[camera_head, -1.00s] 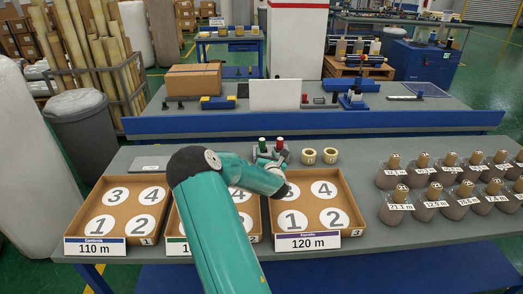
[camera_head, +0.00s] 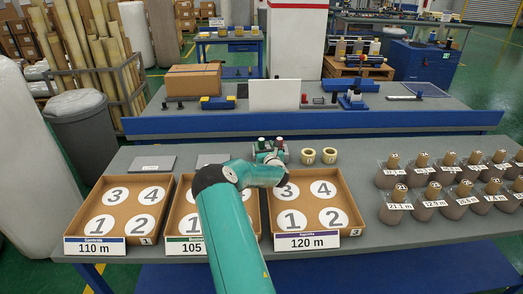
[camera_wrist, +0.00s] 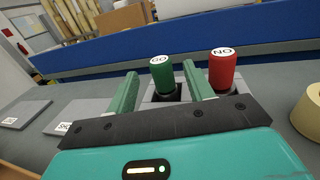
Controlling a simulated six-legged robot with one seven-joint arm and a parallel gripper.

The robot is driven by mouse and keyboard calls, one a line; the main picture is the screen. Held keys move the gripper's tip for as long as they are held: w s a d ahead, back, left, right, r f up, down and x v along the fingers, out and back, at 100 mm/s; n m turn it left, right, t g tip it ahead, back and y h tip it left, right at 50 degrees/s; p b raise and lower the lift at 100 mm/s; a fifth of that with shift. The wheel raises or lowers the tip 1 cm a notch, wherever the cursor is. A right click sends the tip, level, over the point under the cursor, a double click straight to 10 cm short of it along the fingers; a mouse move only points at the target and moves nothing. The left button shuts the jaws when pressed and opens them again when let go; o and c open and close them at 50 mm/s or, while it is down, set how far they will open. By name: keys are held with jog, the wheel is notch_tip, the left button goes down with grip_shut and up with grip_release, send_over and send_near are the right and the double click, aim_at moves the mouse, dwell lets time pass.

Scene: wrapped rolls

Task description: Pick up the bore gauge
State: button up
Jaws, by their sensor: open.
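Two capped gauge pieces stand on a small grey stand behind the trays: a green one (camera_wrist: 162,76) marked GO and a red one (camera_wrist: 222,72) marked with NO. I take these for the bore gauge; they also show in the head view as green (camera_head: 261,143) and red (camera_head: 279,143). My gripper (camera_wrist: 160,70) is open, with its teal fingers on either side of the green piece. The red piece stands outside the right finger. Whether a finger touches the green piece is unclear. In the head view my arm hides the fingers.
Three cardboard trays with numbered circles stand in front; the right tray (camera_head: 357,231) is labelled 120 m. Two cream rings (camera_head: 308,156) sit right of the stand. Grey plates (camera_head: 153,164) lie to the left. Several wrapped rolls (camera_head: 395,190) stand at the right.

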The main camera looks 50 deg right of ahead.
aim_at(262, 141)
jog(key=x, duration=0.5)
jog(key=shift+r, duration=0.15)
grip_shut()
jog(key=shift+r, duration=0.1)
